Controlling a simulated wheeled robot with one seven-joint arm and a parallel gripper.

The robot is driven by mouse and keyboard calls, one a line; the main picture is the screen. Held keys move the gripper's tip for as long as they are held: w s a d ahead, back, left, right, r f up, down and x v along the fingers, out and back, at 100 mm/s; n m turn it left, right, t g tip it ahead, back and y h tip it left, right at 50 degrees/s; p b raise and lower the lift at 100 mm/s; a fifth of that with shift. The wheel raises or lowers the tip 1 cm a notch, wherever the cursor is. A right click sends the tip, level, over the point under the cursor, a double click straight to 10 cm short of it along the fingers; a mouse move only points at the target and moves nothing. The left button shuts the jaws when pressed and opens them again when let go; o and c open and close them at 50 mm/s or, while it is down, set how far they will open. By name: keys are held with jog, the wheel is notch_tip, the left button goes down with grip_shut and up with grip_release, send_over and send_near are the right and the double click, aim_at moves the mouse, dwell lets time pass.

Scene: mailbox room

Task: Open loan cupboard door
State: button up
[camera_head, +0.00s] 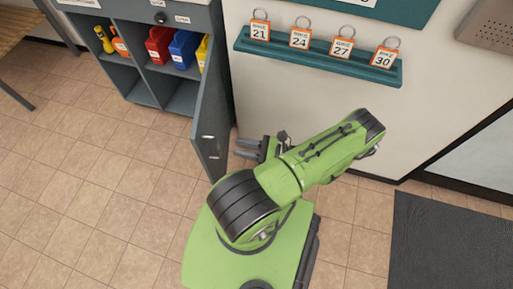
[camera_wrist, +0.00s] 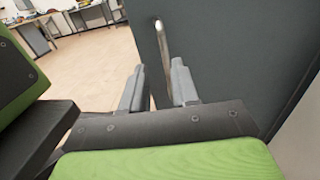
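The grey loan cupboard (camera_head: 140,50) stands at the upper left with its front open. Its dark grey door (camera_head: 213,105) is swung far out on the right side, so the shelves are exposed. A pale bar handle (camera_wrist: 163,40) shows on the door in the wrist view. My gripper (camera_head: 243,149) is just right of the door's lower part in the head view. In the wrist view my gripper (camera_wrist: 159,82) has its two fingers apart, with the door face and the handle's lower end beyond the gap. Nothing is held; contact with the door cannot be told.
Yellow, orange, red and blue items (camera_head: 184,49) stand on the cupboard shelves. A teal rack (camera_head: 320,58) with numbered tags is on the wall at right. A dark mat (camera_head: 445,245) lies at lower right. The tiled floor (camera_head: 90,190) at left is clear.

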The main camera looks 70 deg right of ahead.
jog(key=s, duration=0.4)
jog(key=shift+s+d, duration=0.25)
jog(key=shift+d, duration=0.1)
dwell(0.3)
